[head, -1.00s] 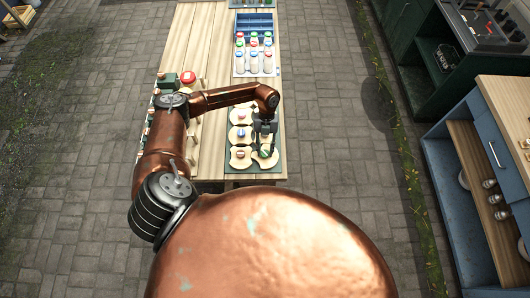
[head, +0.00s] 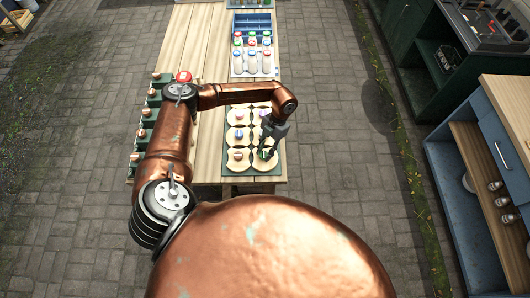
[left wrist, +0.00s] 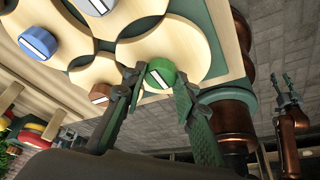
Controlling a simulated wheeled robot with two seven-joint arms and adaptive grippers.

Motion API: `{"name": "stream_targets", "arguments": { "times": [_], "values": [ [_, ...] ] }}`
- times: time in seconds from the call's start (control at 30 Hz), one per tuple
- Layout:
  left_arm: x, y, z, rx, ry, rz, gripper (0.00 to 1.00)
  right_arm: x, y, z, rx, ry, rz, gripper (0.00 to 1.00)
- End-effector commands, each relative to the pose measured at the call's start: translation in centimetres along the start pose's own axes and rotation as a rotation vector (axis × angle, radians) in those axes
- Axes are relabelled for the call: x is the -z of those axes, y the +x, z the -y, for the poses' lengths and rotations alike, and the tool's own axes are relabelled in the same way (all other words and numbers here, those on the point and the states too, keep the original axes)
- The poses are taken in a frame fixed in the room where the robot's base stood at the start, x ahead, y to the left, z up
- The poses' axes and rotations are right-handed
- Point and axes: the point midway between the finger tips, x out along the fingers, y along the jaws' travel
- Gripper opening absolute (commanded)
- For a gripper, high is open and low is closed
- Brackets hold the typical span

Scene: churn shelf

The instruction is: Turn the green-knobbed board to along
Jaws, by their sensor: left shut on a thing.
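The green knob (left wrist: 160,75) bears a white stripe and sits on a pale wooden board (left wrist: 187,42), at the near right of the green panel in the head view. My left gripper (left wrist: 154,101) has its two fingers on either side of this knob and is shut on it. In the head view my left gripper (head: 266,148) slants down over the board and partly hides it. A small dark gripper on a copper arm, my right gripper (left wrist: 288,90), shows at the right of the left wrist view with its fingers apart.
The table's near edge is close.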

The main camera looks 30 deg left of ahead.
Motion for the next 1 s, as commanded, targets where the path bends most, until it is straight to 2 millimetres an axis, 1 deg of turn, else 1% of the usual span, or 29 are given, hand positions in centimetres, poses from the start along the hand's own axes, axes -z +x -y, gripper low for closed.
{"name": "stream_targets", "arguments": {
  "times": [0.5,0.53,0.77,1.0],
  "values": [
    [-0.02,-0.06,-0.01,-0.008,0.02,0.001,0.02,-0.03,0.12,0.0,0.0,0.0,0.0,0.4],
    [-0.02,-0.06,-0.01,-0.008,0.02,0.001,0.27,-0.03,0.12,0.0,0.0,0.0,0.0,0.4],
    [-0.01,-0.04,0.0,-0.008,0.019,0.001,0.43,-0.04,0.12,0.01,0.0,0.0,0.0,0.4],
    [-0.01,-0.02,0.0,-0.008,0.018,0.0,0.44,-0.05,0.13,-0.07,-0.001,-0.001,0.0,0.4]
  ]
}}
